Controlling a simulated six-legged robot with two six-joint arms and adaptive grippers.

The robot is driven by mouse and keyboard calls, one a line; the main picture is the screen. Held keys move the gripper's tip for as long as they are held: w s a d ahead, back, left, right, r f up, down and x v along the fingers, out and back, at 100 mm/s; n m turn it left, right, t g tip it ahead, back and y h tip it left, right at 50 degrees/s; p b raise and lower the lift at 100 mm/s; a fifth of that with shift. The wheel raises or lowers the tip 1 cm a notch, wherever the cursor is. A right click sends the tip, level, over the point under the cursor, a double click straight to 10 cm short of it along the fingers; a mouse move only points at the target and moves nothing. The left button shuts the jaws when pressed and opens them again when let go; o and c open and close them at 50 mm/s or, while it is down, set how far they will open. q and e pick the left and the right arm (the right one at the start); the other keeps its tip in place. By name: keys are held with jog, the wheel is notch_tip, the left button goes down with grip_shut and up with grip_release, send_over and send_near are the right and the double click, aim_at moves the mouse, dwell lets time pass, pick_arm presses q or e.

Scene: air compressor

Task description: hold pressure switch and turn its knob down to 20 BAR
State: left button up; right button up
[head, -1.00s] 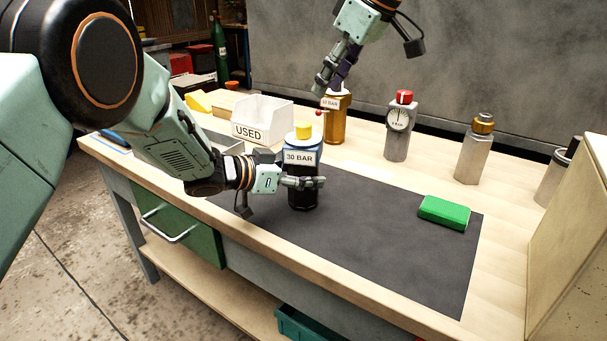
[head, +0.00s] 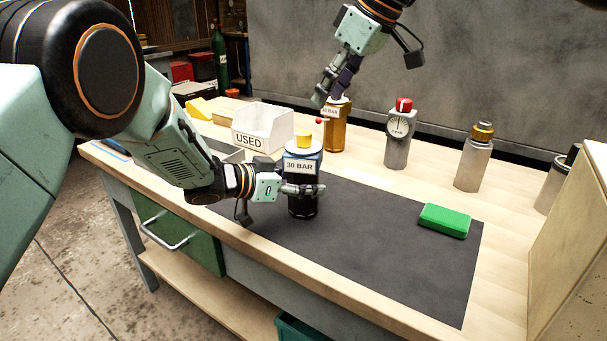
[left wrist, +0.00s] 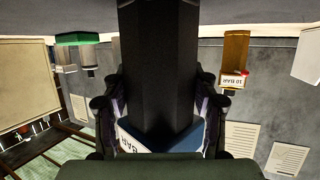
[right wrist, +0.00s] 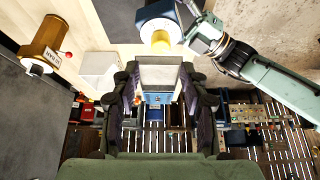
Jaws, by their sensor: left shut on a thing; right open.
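The pressure switch (head: 303,206) is a dark upright cylinder with a blue collar, a white "30 BAR" label (head: 300,167) and a yellow knob (head: 305,139). My left gripper (head: 304,190) is shut around its black body from the left. In the left wrist view the body (left wrist: 160,70) fills the space between the fingers, upside down. My right gripper (head: 331,88) is open and empty, above and behind the switch, near a gold cylinder. In the right wrist view the yellow knob (right wrist: 160,40) lies beyond the fingertips, nothing between them.
The white "USED" bin (head: 265,125) is behind the switch. A green block (head: 444,220) lies on the dark mat (head: 380,245), otherwise clear at right.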

jog(key=shift+o, duration=0.4)
jog(key=shift+m+g+y, duration=0.5)
jog(key=shift+m+y, duration=0.1)
jog(key=shift+m, duration=0.1)
jog(key=d+f, duration=0.1)
jog(key=f, duration=0.1)
jog(key=s+d+f, duration=0.1)
jog(key=f, duration=0.1)
jog(key=shift+d, duration=0.3)
jog(key=t+y, duration=0.8)
jog(key=y, duration=0.1)
send_near(303, 132)
jog(key=shift+n, duration=0.4)
jog(key=x, duration=1)
jog(key=shift+f, duration=0.2)
jog(key=shift+c, duration=0.4)
grip_shut()
